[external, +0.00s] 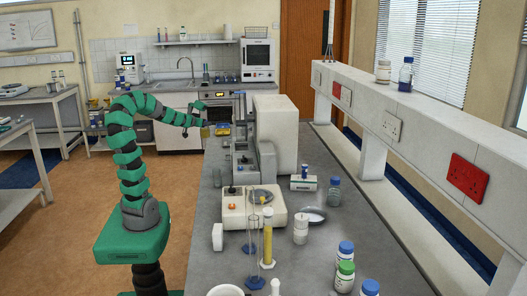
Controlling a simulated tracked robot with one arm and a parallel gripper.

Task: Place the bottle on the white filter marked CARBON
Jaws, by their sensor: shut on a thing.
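My green and black arm reaches right from its column. My gripper (198,119) is at its end, small and dark, in front of the far counter. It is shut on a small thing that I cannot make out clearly. A low white box with a green band (303,184) lies on the grey bench, with a small dark blue-topped thing (305,171) on it. A white block (217,237) stands at the bench's left edge. I cannot read CARBON on either. A clear bottle with a blue cap (334,193) stands on the right; I cannot tell which bottle is meant.
On the grey bench (330,245) stand a white instrument (273,130), a balance-like device (238,208), glass cylinders (267,240), a stacked white jar (300,228), a dish (313,215) and capped bottles (345,275) at the front. A raised white shelf (400,115) runs along the right.

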